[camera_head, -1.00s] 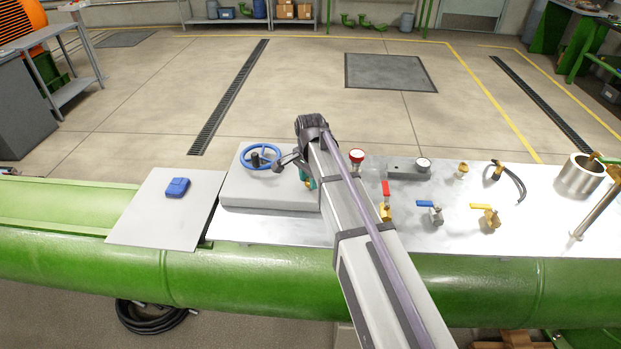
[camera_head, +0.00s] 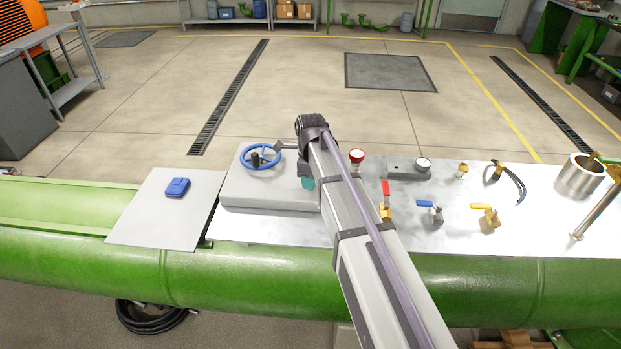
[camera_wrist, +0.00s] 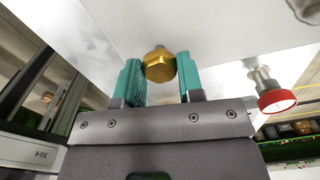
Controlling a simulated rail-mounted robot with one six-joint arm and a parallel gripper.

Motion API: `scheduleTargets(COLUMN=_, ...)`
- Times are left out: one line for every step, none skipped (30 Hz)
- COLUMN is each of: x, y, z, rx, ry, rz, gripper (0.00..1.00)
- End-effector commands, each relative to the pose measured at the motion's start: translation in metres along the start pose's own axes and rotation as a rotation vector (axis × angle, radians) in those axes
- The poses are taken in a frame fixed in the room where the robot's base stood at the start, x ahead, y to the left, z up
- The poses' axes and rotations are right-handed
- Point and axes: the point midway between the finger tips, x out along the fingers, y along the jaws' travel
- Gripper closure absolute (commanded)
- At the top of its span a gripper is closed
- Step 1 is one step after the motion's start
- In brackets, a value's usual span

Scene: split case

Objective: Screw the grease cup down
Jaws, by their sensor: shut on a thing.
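The grease cup (camera_wrist: 160,65), a brass hexagonal piece, sits between the teal fingers of my gripper (camera_wrist: 159,78) in the wrist view. The gripper is shut on it. In the head view only a bit of a teal finger (camera_head: 307,183) shows beside my arm, right of the blue handwheel; the cup is hidden there behind the arm.
The blue handwheel (camera_head: 261,157) stands close left of my gripper. A red-capped fitting (camera_head: 357,156) is close on the right, also in the wrist view (camera_wrist: 275,98). Blue-handled (camera_head: 431,210) and yellow-handled (camera_head: 488,215) valves stand farther right. The grey plate (camera_head: 150,222) at left is mostly bare.

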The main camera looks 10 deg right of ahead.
Motion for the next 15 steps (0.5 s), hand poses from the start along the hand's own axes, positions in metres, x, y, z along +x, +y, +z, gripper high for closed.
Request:
scheduleTargets(x=0.0006, y=0.0013, z=-0.0007, rx=0.04, ry=0.001, rz=0.003, gripper=0.89)
scheduleTargets(x=0.0006, y=0.0013, z=-0.0007, rx=0.068, ry=0.001, rz=0.003, gripper=0.89)
scheduleTargets(x=0.0006, y=0.0014, z=-0.0007, rx=0.106, ry=0.001, rz=0.002, gripper=0.89)
scheduleTargets(x=0.0006, y=0.0013, z=-0.0007, rx=0.135, ry=0.001, rz=0.002, gripper=0.89)
scheduleTargets(x=0.0006, y=0.0013, z=-0.0007, rx=0.163, ry=0.001, rz=0.002, gripper=0.89)
scheduleTargets(x=0.0006, y=0.0013, z=-0.0007, rx=0.201, ry=0.001, rz=0.002, gripper=0.89)
scheduleTargets(x=0.0006, y=0.0013, z=-0.0007, rx=0.23, ry=0.001, rz=0.002, gripper=0.89)
scheduleTargets(x=0.0006, y=0.0014, z=-0.0007, rx=0.258, ry=0.001, rz=0.002, gripper=0.89)
scheduleTargets(x=0.0006, y=0.0014, z=-0.0007, rx=0.296, ry=0.001, rz=0.002, gripper=0.89)
scheduleTargets(x=0.0006, y=0.0014, z=-0.0007, rx=0.325, ry=0.001, rz=0.002, gripper=0.89)
scheduleTargets(x=0.0006, y=0.0014, z=-0.0007, rx=0.353, ry=0.001, rz=0.002, gripper=0.89)
scheduleTargets(x=0.0006, y=0.0014, z=-0.0007, rx=0.391, ry=0.002, rz=0.002, gripper=0.89)
scheduleTargets(x=0.0006, y=0.0014, z=-0.0007, rx=0.42, ry=0.002, rz=0.002, gripper=0.89)
scheduleTargets(x=0.0006, y=0.0014, z=-0.0007, rx=0.448, ry=0.002, rz=0.002, gripper=0.89)
scheduleTargets(x=0.0006, y=0.0014, z=-0.0007, rx=0.486, ry=0.002, rz=0.002, gripper=0.89)
